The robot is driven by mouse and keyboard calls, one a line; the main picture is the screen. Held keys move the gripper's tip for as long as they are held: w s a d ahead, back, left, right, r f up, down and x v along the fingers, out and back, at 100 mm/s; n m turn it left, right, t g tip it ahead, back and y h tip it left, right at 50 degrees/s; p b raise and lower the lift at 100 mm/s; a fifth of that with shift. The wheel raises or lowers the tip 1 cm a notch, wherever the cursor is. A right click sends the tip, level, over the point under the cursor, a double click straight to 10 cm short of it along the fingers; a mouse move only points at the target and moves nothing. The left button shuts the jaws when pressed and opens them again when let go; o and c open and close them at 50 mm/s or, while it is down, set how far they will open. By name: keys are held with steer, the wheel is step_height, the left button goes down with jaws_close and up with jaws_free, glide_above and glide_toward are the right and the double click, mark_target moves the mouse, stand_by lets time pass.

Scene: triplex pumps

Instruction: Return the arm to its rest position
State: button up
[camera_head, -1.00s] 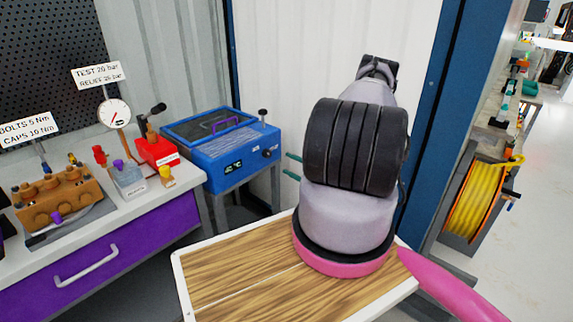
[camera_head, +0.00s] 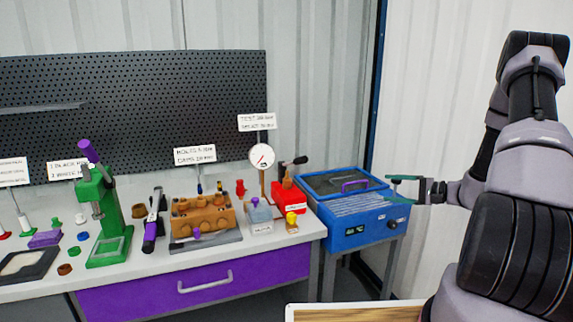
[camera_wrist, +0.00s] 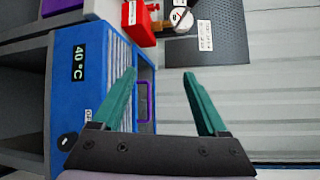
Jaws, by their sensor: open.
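My gripper (camera_head: 403,188) is in front of the right part of the blue machine (camera_head: 352,232) in the head view, with its green fingers pointing left. In the wrist view my gripper (camera_wrist: 160,85) has its two green fingers spread wide apart with nothing between their tips. The blue machine (camera_wrist: 68,85) lies behind and left of the fingers there, with its purple handle (camera_wrist: 142,102) beside the left finger. My arm is bent, rising at the right of the head view. Whether the fingers touch the machine cannot be told.
A bench with a purple drawer (camera_head: 245,282) stands left. It carries a green press (camera_head: 104,220), a brown pump block (camera_head: 200,220), a gauge (camera_head: 262,157) and a red pump (camera_head: 289,200). A wooden-topped surface (camera_head: 350,312) is at the bottom. A pale wall (camera_head: 440,90) stands behind my arm.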

steer(key=s+a+r+n+g+h, duration=0.2)
steer(key=s+a+r+n+g, duration=0.15)
steer(key=s+a+r, duration=0.4)
steer(key=s+a+r+n+g+h, duration=0.25)
steer(key=s+a+r+g, duration=0.2)
steer(key=r, duration=0.65)
steer(key=s+d+r+m+t+h, duration=0.1)
steer(key=s+r+t+h, duration=0.5)
steer(key=s+r, duration=0.6)
steer(key=s+h, duration=0.1)
steer(key=s, duration=0.3)
steer(key=shift+s+d+r, duration=0.15)
steer(key=shift+s+r, duration=0.05)
steer(key=shift+s, duration=0.05)
